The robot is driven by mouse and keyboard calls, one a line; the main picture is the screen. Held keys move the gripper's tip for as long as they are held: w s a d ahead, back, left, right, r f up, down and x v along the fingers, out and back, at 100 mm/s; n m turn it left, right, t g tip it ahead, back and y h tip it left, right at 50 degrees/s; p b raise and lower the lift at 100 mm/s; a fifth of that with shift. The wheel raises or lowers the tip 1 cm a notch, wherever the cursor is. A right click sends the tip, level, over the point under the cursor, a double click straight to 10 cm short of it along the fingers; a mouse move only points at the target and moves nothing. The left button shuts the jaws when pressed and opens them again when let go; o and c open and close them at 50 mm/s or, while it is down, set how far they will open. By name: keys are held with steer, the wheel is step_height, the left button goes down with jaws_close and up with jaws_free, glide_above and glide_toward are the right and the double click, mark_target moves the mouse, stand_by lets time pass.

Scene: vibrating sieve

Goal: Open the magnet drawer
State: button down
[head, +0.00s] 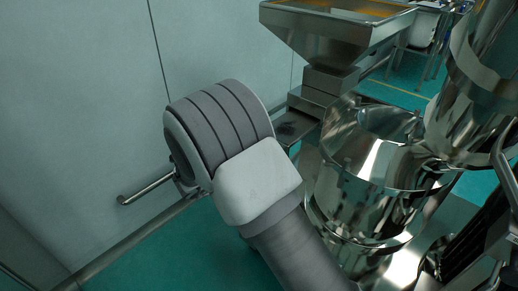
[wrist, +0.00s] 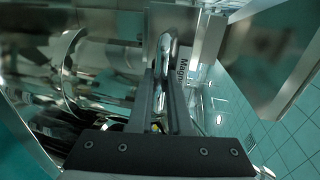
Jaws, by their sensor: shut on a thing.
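In the wrist view, my gripper (wrist: 165,76) is shut on a shiny metal handle (wrist: 167,42), which stands between the two dark fingers. The fingers and the label's edge hide much of that front. I cannot tell how far the drawer stands out. In the head view my arm covers the gripper and the handle.
In the head view, a steel hopper (head: 325,35) stands above the machine. Large polished steel vessels (head: 375,185) are close to the right of my arm. A pale wall (head: 80,90) with a metal rail (head: 146,188) is on the left. Green floor shows below.

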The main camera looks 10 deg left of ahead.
steer(key=c, duration=0.8)
jaws_free()
steer(key=shift+c, duration=0.2)
steer(key=p+v, duration=0.3)
steer(key=v, duration=1.4)
steer(key=shift+a, duration=0.2)
steer(key=shift+s, duration=0.15)
